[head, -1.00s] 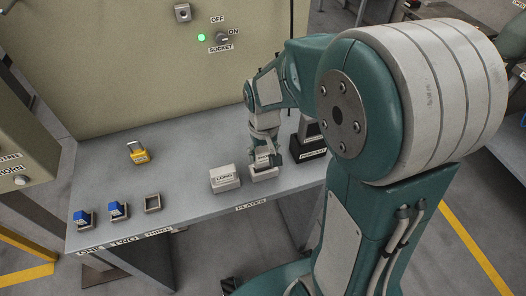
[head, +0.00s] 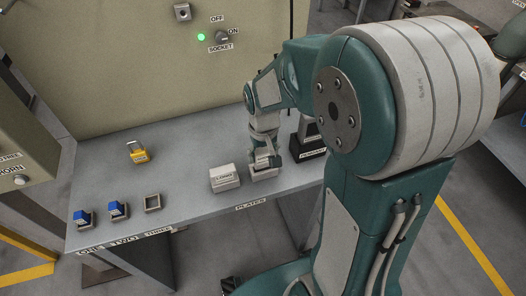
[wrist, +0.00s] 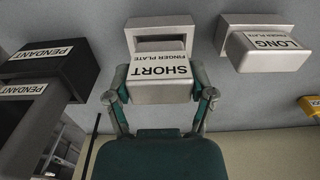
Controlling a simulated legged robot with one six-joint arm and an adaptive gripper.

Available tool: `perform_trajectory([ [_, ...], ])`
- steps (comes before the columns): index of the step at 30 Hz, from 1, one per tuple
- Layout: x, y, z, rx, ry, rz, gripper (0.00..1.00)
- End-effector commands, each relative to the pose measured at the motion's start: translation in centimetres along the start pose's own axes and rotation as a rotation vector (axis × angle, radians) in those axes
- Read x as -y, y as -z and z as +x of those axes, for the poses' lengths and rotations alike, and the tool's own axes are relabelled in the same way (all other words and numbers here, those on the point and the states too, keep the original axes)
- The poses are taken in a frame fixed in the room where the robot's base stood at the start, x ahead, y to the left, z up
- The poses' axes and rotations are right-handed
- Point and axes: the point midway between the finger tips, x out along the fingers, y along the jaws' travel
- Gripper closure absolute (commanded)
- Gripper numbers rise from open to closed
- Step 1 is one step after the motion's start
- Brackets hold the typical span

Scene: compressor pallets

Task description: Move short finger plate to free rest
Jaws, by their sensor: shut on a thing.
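The short finger plate (wrist: 160,80) is a pale block with a black SHORT label. My gripper (wrist: 160,94) is shut on it, one finger at each side. A pale rest (wrist: 166,22) with a recess shows just beyond the plate in the wrist view. In the head view my gripper (head: 264,158) is over this rest (head: 265,174) on the bench, right of the long plate. I cannot tell whether the short plate touches the rest or hangs just above it. The long finger plate (wrist: 270,52) sits on its own rest, also visible in the head view (head: 224,174).
A black pendant holder (head: 310,146) stands close right of my gripper. On the grey bench (head: 190,160) are a yellow padlock (head: 138,152), two blue items (head: 118,210) and an empty square holder (head: 152,203) at left. A cabinet wall (head: 120,70) stands behind.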

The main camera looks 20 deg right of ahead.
Motion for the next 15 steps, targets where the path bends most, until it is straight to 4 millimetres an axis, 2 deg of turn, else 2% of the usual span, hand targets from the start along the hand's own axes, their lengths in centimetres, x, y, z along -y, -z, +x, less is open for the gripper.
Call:
perform_trajectory([
  [15,0.0,0.0,1.11,0.0,0.0,0.0,0.9],
])
